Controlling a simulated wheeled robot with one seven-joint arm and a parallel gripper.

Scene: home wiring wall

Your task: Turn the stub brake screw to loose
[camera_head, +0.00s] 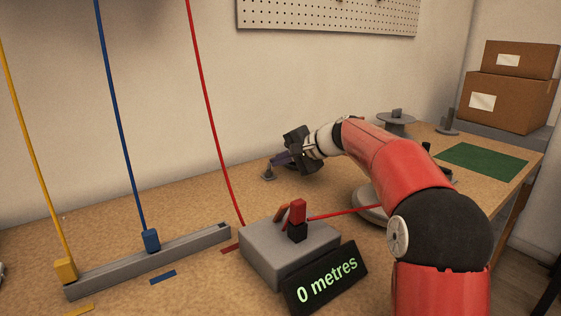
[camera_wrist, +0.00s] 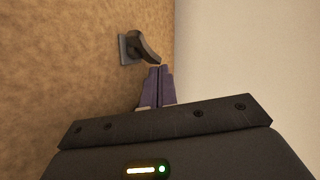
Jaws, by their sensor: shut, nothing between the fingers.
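My gripper (camera_head: 279,160) is shut and empty, reaching low over the back of the workbench near the wall. In the wrist view its purple fingers (camera_wrist: 160,70) are together. Just beyond their tips is a small dark grey fitting (camera_wrist: 142,48), with a square base and a curved arm pointing toward the fingers. It also shows in the head view (camera_head: 268,174), left of the gripper. I cannot tell whether fingers and fitting touch. No part is clearly marked as the stub brake screw; I cannot tell whether this fitting is it.
A grey box (camera_head: 275,258) with a red-and-black switch and a "0 metres" display (camera_head: 327,279) stand in front. A grey rail (camera_head: 150,263) holds yellow and blue wires left. A grey disc stand (camera_head: 396,122), green mat (camera_head: 484,161) and cardboard boxes (camera_head: 508,100) are right.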

